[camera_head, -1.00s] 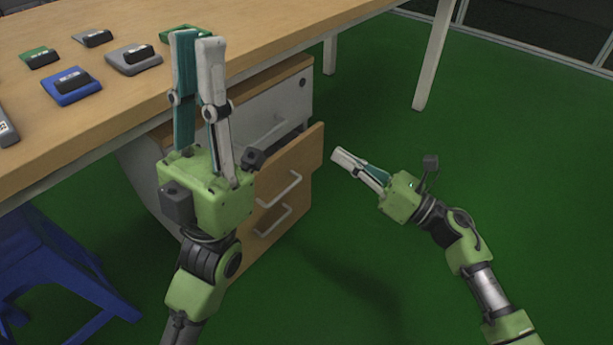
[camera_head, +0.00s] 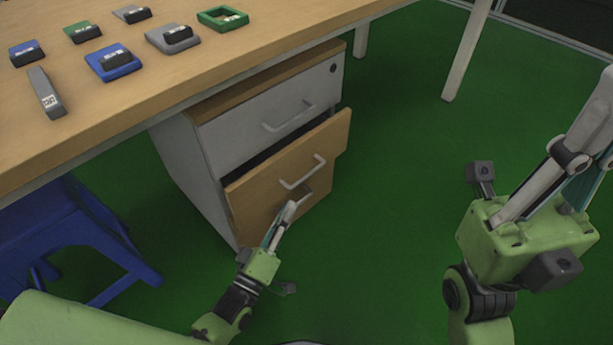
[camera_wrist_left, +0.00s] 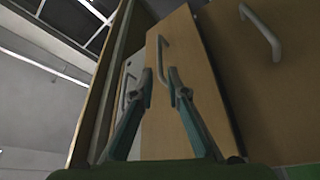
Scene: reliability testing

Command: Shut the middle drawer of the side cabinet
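The side cabinet (camera_head: 190,165) stands under the table. Its middle drawer (camera_head: 262,182), with a wooden front and a pale handle (camera_head: 302,172), is pulled out past the white top drawer (camera_head: 245,130). My left gripper (camera_head: 292,207) is low in front of the wooden fronts, just below that handle; contact cannot be told. In the left wrist view its fingertips (camera_wrist_left: 160,74) are apart with nothing between them, facing the protruding middle drawer front (camera_wrist_left: 187,55). My right gripper (camera_head: 590,125) is raised at the right, away from the cabinet; its tips are cut off.
The wooden table (camera_head: 190,88) above holds several small boxes and trays, including a green tray (camera_head: 222,20). A blue stool (camera_head: 60,235) stands left of the cabinet. The green floor (camera_head: 400,170) in front and to the right is clear.

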